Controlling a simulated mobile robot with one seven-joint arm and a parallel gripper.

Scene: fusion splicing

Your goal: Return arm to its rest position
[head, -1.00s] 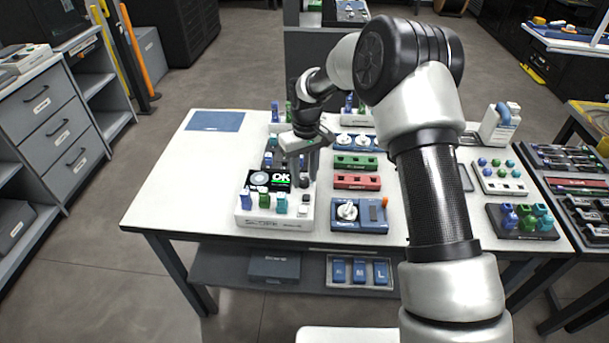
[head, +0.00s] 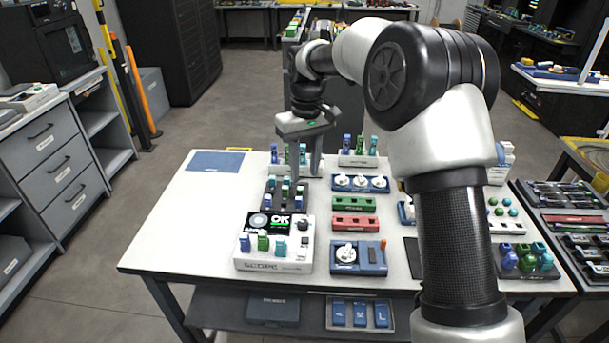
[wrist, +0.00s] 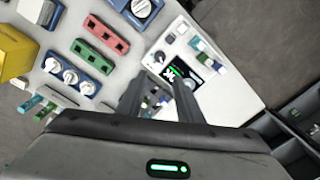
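My gripper (head: 308,168) is raised above the back left part of the white table (head: 160,225), with its fingers pointing down. It also shows in the wrist view (wrist: 160,92), where the two fingers stand apart with nothing visible between them. The white scope device (head: 272,262) with a lit "OK" screen sits below and in front of my gripper, apart from it. In the wrist view its screen (wrist: 178,72) shows just beyond the fingertips.
A green block (head: 354,204), a red block (head: 355,226) and a blue unit with a white dial (head: 358,260) lie right of the scope. Racks with coloured pieces stand at the back, near my gripper (head: 358,157). The table's left side is mostly clear.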

